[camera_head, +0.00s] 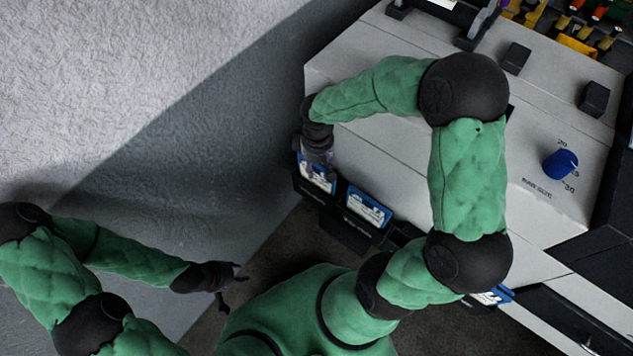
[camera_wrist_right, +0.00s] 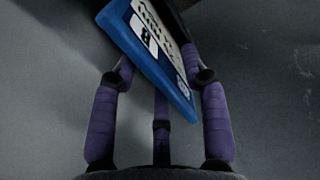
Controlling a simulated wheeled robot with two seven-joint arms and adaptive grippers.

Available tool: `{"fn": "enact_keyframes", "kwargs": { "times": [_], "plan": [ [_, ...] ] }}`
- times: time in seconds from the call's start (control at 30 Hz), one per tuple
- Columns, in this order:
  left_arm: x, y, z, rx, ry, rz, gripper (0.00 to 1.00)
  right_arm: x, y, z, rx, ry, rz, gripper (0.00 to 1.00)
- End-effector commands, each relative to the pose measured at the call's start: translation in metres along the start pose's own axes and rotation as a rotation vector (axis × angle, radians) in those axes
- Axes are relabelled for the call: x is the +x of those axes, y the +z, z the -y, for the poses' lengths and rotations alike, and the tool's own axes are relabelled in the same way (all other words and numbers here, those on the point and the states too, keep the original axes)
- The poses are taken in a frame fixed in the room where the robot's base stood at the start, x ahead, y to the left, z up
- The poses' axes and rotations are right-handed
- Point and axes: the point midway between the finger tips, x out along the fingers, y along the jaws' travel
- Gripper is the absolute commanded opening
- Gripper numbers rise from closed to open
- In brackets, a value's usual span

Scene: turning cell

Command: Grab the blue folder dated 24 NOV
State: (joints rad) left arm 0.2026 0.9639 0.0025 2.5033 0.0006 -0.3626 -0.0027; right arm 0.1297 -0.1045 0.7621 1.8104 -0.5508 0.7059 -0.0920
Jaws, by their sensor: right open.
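Blue folders with white labels stand in black holders along the machine's edge in the head view: a left one (camera_head: 317,181), a middle one (camera_head: 368,207) and a right one (camera_head: 491,296) partly covered by my arm. No date is legible there. My right gripper (camera_head: 318,168) is at the left folder, overlapping its top. In the right wrist view, a blue folder (camera_wrist_right: 150,55) stands tilted between the spread fingers of my right gripper (camera_wrist_right: 160,76); its label's date cannot be read. The gripper is open around it. My left gripper (camera_head: 231,285) is open and empty, away from the folders.
The grey machine top (camera_head: 375,150) lies beneath my right arm and carries a blue knob (camera_head: 560,164) and black blocks (camera_head: 516,58). Colourful tools (camera_head: 590,25) are at the top right.

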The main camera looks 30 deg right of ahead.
Motion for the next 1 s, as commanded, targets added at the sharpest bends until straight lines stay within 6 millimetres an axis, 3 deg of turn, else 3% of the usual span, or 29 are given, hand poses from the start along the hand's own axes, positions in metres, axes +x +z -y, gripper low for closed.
{"fn": "enact_keyframes", "kwargs": {
  "times": [0.23,0.4,0.77,1.0],
  "plan": [
    [0.000,0.000,0.000,0.000,0.000,0.000,0.40,0.001,0.000,0.000,0.000,0.001,-0.001,0.42],
    [0.000,0.000,0.000,0.000,0.000,0.000,0.40,0.001,-0.001,0.000,0.000,0.001,-0.001,0.00],
    [0.000,0.000,0.000,0.000,0.000,0.000,0.40,0.000,-0.001,0.000,0.000,0.001,-0.002,0.00],
    [-0.009,0.000,-0.003,0.000,0.000,0.000,0.40,-0.029,-0.002,-0.001,-0.002,0.004,-0.005,0.00]
  ]
}}
